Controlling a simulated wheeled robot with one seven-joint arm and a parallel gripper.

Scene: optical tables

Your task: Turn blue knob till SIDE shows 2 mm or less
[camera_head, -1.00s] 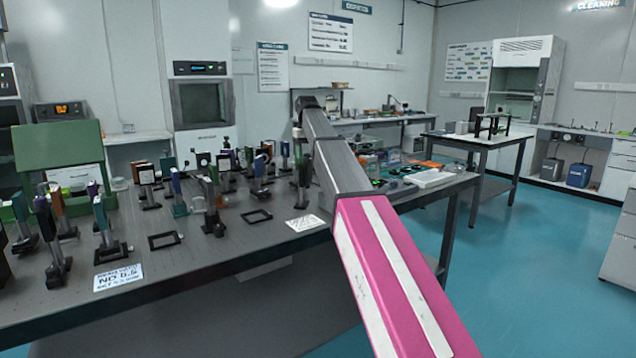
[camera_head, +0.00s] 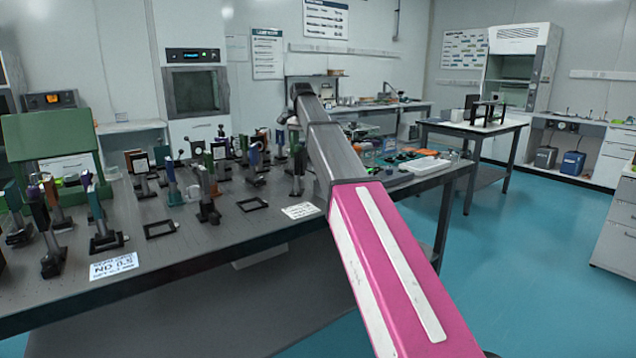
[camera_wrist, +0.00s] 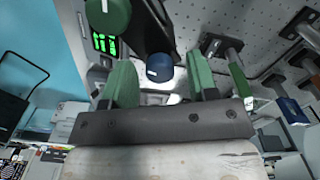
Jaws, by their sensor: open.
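In the wrist view a dark blue knob (camera_wrist: 159,68) shows between the two green fingers of my gripper (camera_wrist: 158,62). The fingers stand apart on either side of it, with a visible gap on each side. A green knob (camera_wrist: 108,13) is at the upper left. Beside it a small display (camera_wrist: 104,42) shows green digits, tilted and too small to read; I cannot make out which line is SIDE. In the head view my arm reaches over the optical table (camera_head: 205,250), and the knobs and display cannot be made out there.
Several posts with optics stand on the table, such as a blue one (camera_head: 254,158). Others (camera_wrist: 222,50) show right of my gripper in the wrist view. Flat black frames (camera_head: 161,229) and a sign (camera_head: 113,266) lie near the front edge. Floor (camera_head: 530,230) at the right is clear.

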